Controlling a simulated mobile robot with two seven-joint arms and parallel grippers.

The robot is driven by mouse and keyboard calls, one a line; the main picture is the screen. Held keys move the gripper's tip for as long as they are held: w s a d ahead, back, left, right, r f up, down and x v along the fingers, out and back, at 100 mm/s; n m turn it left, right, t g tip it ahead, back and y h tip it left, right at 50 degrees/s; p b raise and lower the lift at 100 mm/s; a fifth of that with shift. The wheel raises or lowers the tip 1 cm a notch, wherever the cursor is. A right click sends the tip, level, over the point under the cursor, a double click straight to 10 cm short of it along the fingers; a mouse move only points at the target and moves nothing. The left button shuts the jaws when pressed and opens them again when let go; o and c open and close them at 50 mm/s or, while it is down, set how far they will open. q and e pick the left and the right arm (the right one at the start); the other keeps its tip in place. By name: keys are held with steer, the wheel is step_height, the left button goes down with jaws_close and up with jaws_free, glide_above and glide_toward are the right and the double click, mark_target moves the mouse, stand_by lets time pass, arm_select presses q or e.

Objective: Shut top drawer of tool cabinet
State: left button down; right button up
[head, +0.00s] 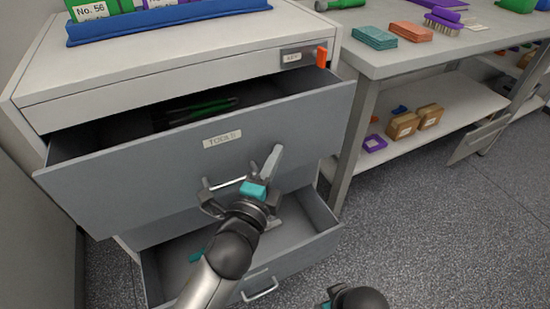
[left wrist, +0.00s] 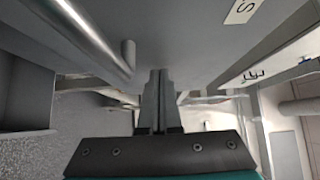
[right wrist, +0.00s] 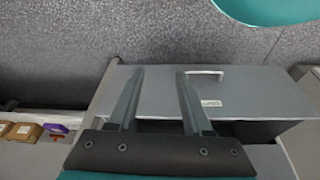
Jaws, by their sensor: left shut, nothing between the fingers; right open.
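The grey tool cabinet's top drawer (head: 150,180), labelled TOOLS, stands pulled out, with a dark green item (head: 205,108) inside. Its bar handle (head: 222,184) is on the front and shows in the left wrist view (left wrist: 92,35). My left gripper (head: 275,152) is shut and empty, in front of the drawer face just right of the handle. In the left wrist view its closed fingers (left wrist: 160,75) are close to the face; I cannot tell whether they touch. My right gripper (right wrist: 156,72) is open and empty; a grey drawer front with handle and label (right wrist: 212,103) shows beyond it.
A lower drawer (head: 300,250) is also open beneath the top one, partly hidden by my left arm. A blue tray (head: 150,22) sits on the cabinet top. An orange tab (head: 321,56) is at its right edge. A workbench (head: 440,55) stands to the right; the floor before it is clear.

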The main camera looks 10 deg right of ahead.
stand_by(0.3)
arm_select(q)
steer(key=w, duration=0.2)
steer(key=w+a, duration=0.1)
steer(key=w, duration=0.2)
steer(key=w+a+p, duration=0.1)
steer(key=w, duration=0.1)
steer(key=shift+w+a, duration=0.2)
steer(key=shift+w, duration=0.1)
steer(key=shift+w+a+r, duration=0.1)
steer(key=shift+w+a, duration=0.1)
steer(key=shift+w, duration=0.05)
arm_select(e)
steer(key=shift+s+f, duration=0.3)
steer(key=shift+f, duration=0.25)
steer(key=shift+s+f, duration=0.25)
steer(key=shift+f, duration=0.3)
arm_select(q)
steer(key=shift+r, duration=0.1)
arm_select(e)
steer(key=shift+s+d, duration=0.1)
